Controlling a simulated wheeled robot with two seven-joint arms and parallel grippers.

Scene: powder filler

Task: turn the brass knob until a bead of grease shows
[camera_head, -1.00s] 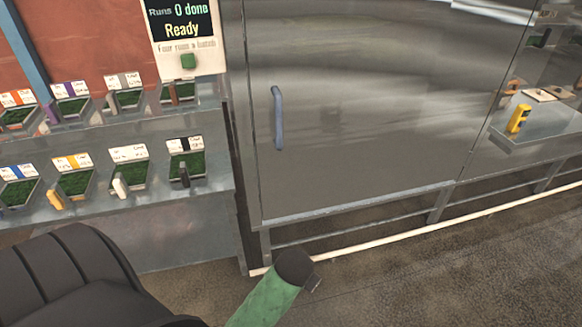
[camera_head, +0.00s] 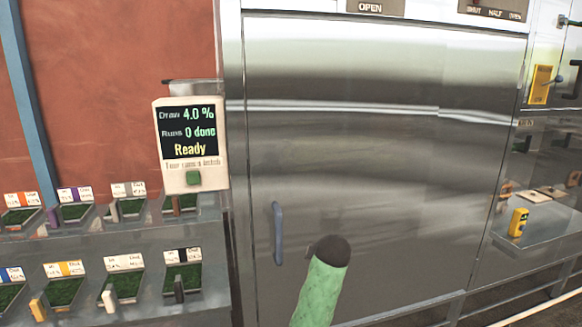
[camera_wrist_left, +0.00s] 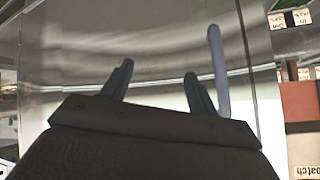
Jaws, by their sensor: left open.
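I cannot make out a brass knob or a bead of grease in either view. In the head view my left arm, green with a dark end, stands in front of a large steel door (camera_head: 400,160), right of its blue-grey handle (camera_head: 278,233). My left gripper is mostly hidden behind that dark end. In the left wrist view my left gripper (camera_wrist_left: 158,82) is open and empty, its two fingers apart toward the steel door. The handle (camera_wrist_left: 218,75) shows beyond the right finger, and no contact is clear. My right gripper is not in view.
A display box (camera_head: 188,147) with a green button reads "Ready", left of the door. Two rows of bins with coloured levers stand below it. At the right are a yellow plate with a lever (camera_head: 541,84) and a shelf with a yellow device (camera_head: 518,222).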

